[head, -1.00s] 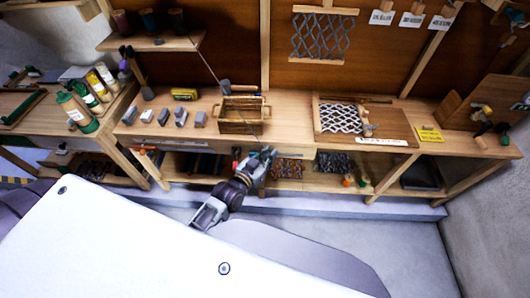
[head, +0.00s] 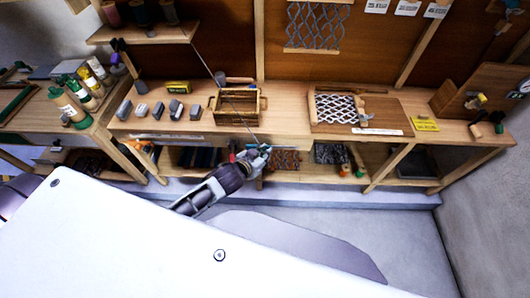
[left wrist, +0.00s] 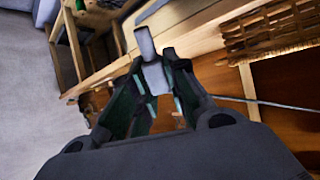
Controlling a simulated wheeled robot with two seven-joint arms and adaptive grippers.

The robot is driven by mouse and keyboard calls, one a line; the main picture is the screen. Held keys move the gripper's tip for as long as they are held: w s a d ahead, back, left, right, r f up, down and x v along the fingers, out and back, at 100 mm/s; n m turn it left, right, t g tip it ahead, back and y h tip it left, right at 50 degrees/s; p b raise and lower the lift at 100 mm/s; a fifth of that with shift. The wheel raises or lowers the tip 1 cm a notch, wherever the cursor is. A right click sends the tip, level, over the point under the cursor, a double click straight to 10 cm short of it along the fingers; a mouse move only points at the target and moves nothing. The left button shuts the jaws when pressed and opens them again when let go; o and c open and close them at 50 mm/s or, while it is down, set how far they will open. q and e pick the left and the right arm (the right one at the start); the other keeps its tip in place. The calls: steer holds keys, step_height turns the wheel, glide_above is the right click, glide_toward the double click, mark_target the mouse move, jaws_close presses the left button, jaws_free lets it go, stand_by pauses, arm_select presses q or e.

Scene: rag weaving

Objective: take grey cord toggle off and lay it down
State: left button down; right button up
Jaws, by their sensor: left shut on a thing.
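My left gripper (head: 262,149) is just in front of the bench's front edge, below the wooden crate. In the left wrist view its fingers (left wrist: 155,95) are shut on a small grey piece, which appears to be the grey cord toggle (left wrist: 152,76). A narrower grey part sticks out beyond the fingertips. A thin cord (head: 205,65) slants from the upper shelf past the crate toward the gripper. A thin grey line, probably this cord (left wrist: 265,102), runs right from the gripper in the wrist view. Whether it still passes through the toggle is hidden. My right gripper is not in view.
The wooden crate (head: 236,118) stands on the bench (head: 285,122) close behind the gripper. Several grey blocks (head: 158,111) stand to its left. A lattice panel (head: 340,107) lies to the right. The lower shelf holds dark woven pieces (head: 285,160). Bare bench lies left of the lattice.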

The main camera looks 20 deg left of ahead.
arm_select(q)
steer(key=shift+w+a+r+n+g+y, duration=0.15)
steer(key=shift+a+r+n+g+y, duration=0.2)
steer(key=shift+a+g, duration=0.45)
steer(key=shift+w+a+r+n+g+y, duration=0.15)
steer(key=shift+a+r+n+g+y, duration=0.2)
steer(key=shift+a+g, duration=0.5)
steer(key=shift+w+a+r+n+g+y, duration=0.15)
steer(key=shift+a+r+n+g+y, duration=0.2)
steer(key=shift+a+g, duration=0.45)
steer(key=shift+r+g, duration=0.45)
steer(key=shift+a+r+y, duration=0.1)
steer(key=shift+r+y, duration=0.15)
steer(key=shift+a+r+g, duration=0.1)
steer(key=shift+r+g, duration=0.3)
steer(key=shift+r, duration=0.2)
steer(key=shift+a+r+n+g, duration=0.1)
steer(key=shift+r+n+g, duration=0.15)
steer(key=shift+r+g, duration=0.1)
